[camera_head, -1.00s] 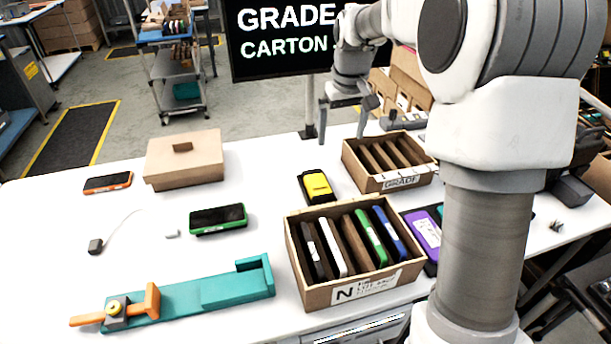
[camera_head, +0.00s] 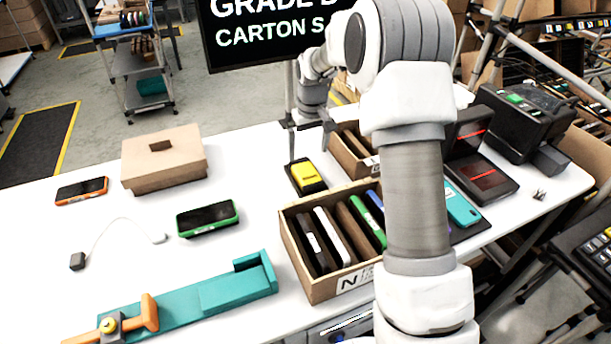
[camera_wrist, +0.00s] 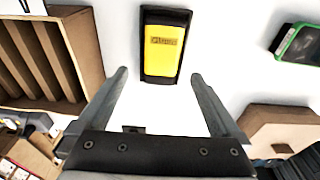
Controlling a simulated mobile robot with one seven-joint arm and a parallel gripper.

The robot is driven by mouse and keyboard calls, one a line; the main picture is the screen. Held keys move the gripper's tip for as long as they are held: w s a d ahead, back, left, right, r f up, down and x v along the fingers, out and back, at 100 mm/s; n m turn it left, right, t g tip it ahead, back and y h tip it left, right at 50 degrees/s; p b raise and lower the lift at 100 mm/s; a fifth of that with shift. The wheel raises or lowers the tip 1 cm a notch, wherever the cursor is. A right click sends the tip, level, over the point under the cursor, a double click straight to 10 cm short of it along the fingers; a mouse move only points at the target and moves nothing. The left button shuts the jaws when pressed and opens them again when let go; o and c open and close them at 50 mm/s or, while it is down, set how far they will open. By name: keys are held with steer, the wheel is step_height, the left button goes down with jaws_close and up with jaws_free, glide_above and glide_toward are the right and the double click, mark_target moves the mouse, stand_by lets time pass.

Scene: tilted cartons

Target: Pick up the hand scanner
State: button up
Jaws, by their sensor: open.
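The likely hand scanner, a yellow-and-black block (camera_head: 308,175), lies flat on the white table behind the front carton. In the wrist view the scanner (camera_wrist: 166,42) shows its yellow face with small dark lettering and a black border. My gripper (camera_head: 309,151) is open and empty, fingers pointing down, just behind and above the scanner in the head view. In the wrist view my gripper (camera_wrist: 160,76) has its fingertips on either side of the scanner's near end, with the scanner mostly ahead of them. I see no contact.
A divided carton (camera_head: 312,277) holding several devices stands in front of the scanner. Another divided carton (camera_wrist: 75,35) stands beside it. A lidded brown box (camera_head: 163,172) and a green-edged device (camera_head: 207,219) lie to the left. The table around the scanner's left side is clear.

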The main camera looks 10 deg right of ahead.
mark_target(306, 170)
steer(key=f, duration=0.8)
steer(key=shift+w+a, duration=0.25)
steer(key=shift+w, duration=0.1)
steer(key=c, duration=1)
steer(key=shift+c, duration=0.2)
steer(key=shift+r, duration=0.15)
